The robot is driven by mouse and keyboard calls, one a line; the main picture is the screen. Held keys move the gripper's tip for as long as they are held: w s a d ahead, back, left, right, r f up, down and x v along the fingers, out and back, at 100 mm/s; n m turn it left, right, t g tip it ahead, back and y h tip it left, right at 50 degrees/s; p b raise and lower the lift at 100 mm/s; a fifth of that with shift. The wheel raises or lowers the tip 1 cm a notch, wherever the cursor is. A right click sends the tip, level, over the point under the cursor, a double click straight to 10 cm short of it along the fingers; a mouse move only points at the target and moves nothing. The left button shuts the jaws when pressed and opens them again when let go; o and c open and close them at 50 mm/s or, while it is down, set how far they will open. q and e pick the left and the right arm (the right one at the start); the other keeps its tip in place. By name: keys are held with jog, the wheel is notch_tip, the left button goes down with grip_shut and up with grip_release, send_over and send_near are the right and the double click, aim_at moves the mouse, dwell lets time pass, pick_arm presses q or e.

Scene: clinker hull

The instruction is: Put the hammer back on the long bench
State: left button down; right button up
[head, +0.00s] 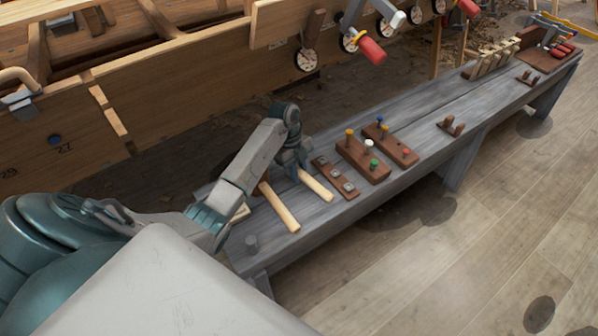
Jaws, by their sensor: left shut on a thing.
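The long bench (390,189) is a grey weathered plank bench running from the lower middle to the upper right. My left gripper (296,168) is over its near end, pointing down, shut at the upper end of a pale wooden handle (317,186), apparently the hammer's. The handle lies low over or on the bench top; I cannot tell if it touches. The hammer's head is hidden behind the gripper. A second pale wooden handle (281,208) lies on the bench to the left, its upper end partly behind my arm. My right gripper is out of view.
Right of the handles stand a dark strip with metal pieces (336,178) and two wooden blocks with coloured pegs (363,160) (391,143). A small bracket (451,126) and racks are farther along. The wooden hull (170,90), with hanging clamps and dials, rises behind.

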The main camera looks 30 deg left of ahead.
pick_arm(q)
jog(key=shift+f, duration=0.3)
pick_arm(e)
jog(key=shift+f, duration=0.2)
pick_arm(q)
jog(key=c, duration=1.2)
grip_release()
notch_tip(320, 180, up, 6)
jog(key=p, duration=0.5)
jog(key=shift+f, duration=0.1)
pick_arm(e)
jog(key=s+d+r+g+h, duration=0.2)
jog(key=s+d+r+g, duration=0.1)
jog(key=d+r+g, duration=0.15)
pick_arm(q)
notch_tip(320, 180, up, 2)
jog(key=shift+r+p, duration=0.15)
jog(key=shift+p, duration=1)
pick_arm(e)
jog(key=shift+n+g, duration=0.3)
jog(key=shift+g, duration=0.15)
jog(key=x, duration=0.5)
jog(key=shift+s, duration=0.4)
